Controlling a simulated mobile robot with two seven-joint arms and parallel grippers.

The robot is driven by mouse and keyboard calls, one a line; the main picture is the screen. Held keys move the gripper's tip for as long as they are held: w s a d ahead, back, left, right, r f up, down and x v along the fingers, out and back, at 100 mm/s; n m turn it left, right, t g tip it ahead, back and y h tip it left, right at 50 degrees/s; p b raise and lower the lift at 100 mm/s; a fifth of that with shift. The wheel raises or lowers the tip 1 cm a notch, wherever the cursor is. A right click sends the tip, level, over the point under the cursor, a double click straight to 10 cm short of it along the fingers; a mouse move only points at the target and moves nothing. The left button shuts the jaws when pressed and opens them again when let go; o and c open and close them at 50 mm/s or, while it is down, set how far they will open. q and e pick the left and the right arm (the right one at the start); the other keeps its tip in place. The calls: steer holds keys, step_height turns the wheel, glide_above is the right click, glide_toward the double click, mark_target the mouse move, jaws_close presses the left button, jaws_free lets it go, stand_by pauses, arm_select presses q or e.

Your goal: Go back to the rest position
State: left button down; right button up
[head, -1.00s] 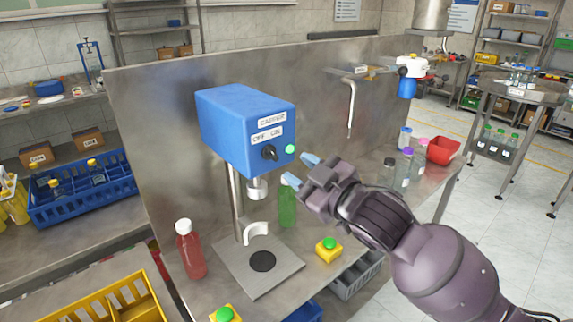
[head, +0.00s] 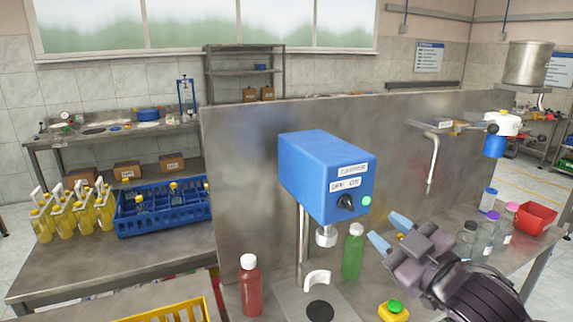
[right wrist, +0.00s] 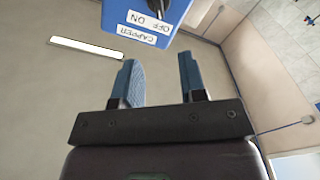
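My right gripper (head: 387,232) is in front of the blue capper machine, to the right of its knob and green light. Its blue fingers are apart with nothing between them, as the right wrist view (right wrist: 160,83) also shows. The capper (head: 318,172) has a label reading OFF and ON, and its head hangs over a base plate with a black disc (head: 320,311). A green bottle (head: 353,252) with a white cap stands behind the capper's right side. A red bottle (head: 250,287) with a white cap stands to its left. My left gripper is not in view.
A yellow box with a green button (head: 394,309) sits on the table below my right gripper. Several bottles and a red bin (head: 535,217) stand at the right. A blue crate (head: 165,222) and yellow bottles (head: 72,212) are on the left table. A metal panel (head: 240,160) stands behind the capper.

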steer(key=d+f+m+g+h, duration=0.1)
steer(key=d+f+m+h, duration=0.15)
steer(key=f, duration=0.85)
steer(key=d+f+m+h, duration=0.2)
steer(key=d+f+m, duration=0.15)
steer(key=f, duration=0.85)
steer(key=s+d+f+m+g+h+b, duration=0.1)
steer(key=s+f+m+g+h, duration=0.1)
steer(key=s+f, duration=1.4)
step_height(320, 180, down, 2)
steer(key=m+g, duration=0.1)
steer(key=g, duration=0.1)
steer(key=shift+s+d+m+g, duration=0.3)
steer(key=shift+m, duration=0.1)
